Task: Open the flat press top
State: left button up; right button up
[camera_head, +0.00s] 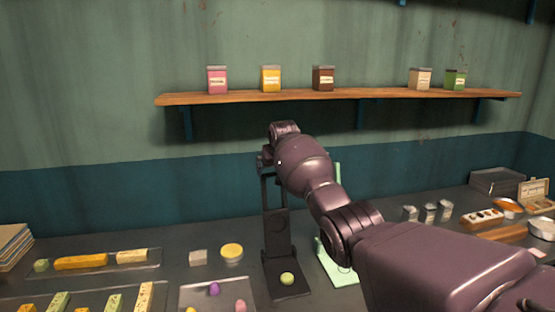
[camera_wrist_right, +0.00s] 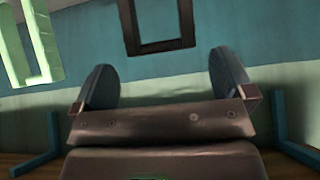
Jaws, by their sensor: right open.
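The black flat press has a flat base (camera_head: 290,293) on the table with a small yellow-green ball (camera_head: 287,278) on it. Its top plate (camera_head: 278,235), with a round disc, stands upright behind the ball, and a dark handle frame rises above it. That frame also shows upside down in the right wrist view (camera_wrist_right: 130,30). My right gripper (camera_head: 265,158) is at the upper end of the frame, partly hidden by its own wrist. Its fingers (camera_wrist_right: 164,80) are apart with nothing between them. I cannot tell whether they touch the frame. My left gripper is out of view.
A pale green stand (camera_head: 336,272) is just right of the press, partly behind my right arm. A wooden shelf (camera_head: 340,95) with several small boxes is above. Trays of coloured pieces (camera_head: 100,262) lie to the left; metal blocks (camera_head: 428,212) stand to the right.

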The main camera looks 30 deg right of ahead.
jog(key=shift+v, duration=2.35)
jog(key=w+a+r+n+t, duration=0.3)
jog(key=a+r+t, duration=0.1)
jog(key=r+t, duration=0.5)
jog(key=s+a+f+n+t+y, duration=0.15)
jog(key=s+a+f, duration=0.25)
jog(key=s+f, duration=0.65)
jog(key=s+a+f+n+y, duration=0.1)
jog(key=s+a+f+n, duration=0.15)
jog(key=s+f, duration=0.8)
jog(key=s+f+m+g+h, duration=0.1)
jog(key=s+f+m+g, duration=0.2)
jog(key=s+f, duration=2.4)
jog(key=s+g, duration=0.2)
jog(key=s, duration=0.1)
jog(key=shift+s+a+f+g+b, duration=0.2)
jog(key=shift+s+f+g+b, duration=0.1)
jog(key=shift+f+g+b, duration=0.05)
